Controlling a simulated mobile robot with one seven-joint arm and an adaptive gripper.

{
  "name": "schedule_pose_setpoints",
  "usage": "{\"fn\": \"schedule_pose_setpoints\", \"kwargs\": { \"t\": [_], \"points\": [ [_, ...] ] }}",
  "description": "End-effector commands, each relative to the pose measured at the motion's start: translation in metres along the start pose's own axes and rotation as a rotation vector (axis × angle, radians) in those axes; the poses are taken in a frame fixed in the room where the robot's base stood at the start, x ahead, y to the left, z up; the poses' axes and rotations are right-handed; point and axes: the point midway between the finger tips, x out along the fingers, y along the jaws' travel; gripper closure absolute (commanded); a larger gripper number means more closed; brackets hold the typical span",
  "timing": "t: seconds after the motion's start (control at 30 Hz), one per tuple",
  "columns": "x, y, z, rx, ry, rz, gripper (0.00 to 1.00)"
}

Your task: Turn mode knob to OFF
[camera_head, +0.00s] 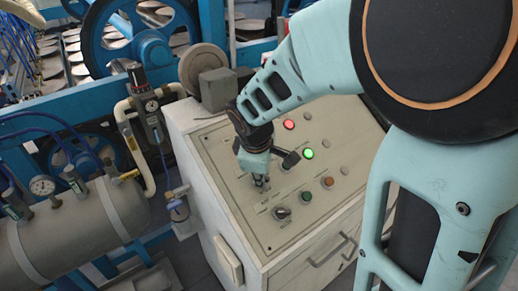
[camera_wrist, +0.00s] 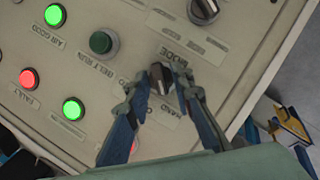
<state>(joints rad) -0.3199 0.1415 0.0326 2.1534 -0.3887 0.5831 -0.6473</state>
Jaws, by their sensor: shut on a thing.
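The mode knob (camera_wrist: 160,77) is a small dark selector with a paler grip, between my fingertips in the wrist view. The word MODE (camera_wrist: 184,56) is printed on one side of it and HAND (camera_wrist: 165,108) on the other. My gripper (camera_wrist: 161,86) is shut on the knob, one finger at each side. Which label the knob points to is hard to tell, and the OFF marking is not readable. In the head view my gripper (camera_head: 261,183) reaches down onto the left part of the sloped control panel (camera_head: 240,216) and hides most of the knob.
Another dark selector knob (camera_head: 281,212) is close by on the panel. A green button (camera_head: 306,197), lit green lamp (camera_head: 308,154) and lit red lamp (camera_head: 289,124) are nearby. A grey tank (camera_head: 90,225) with gauges and pipes stands left of the cabinet.

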Motion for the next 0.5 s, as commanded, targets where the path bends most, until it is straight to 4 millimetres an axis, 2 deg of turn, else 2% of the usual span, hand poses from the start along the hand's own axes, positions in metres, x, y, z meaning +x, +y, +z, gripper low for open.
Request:
{"fn": "schedule_pose_setpoints", "kwargs": {
  "t": [0.27, 0.5],
  "points": [
    [-0.0016, 0.002, 0.0004, 0.104, -0.001, -0.043, 1.0],
    [-0.0017, 0.0035, 0.0009, 0.282, -0.001, -0.116, 1.0]
  ]
}}
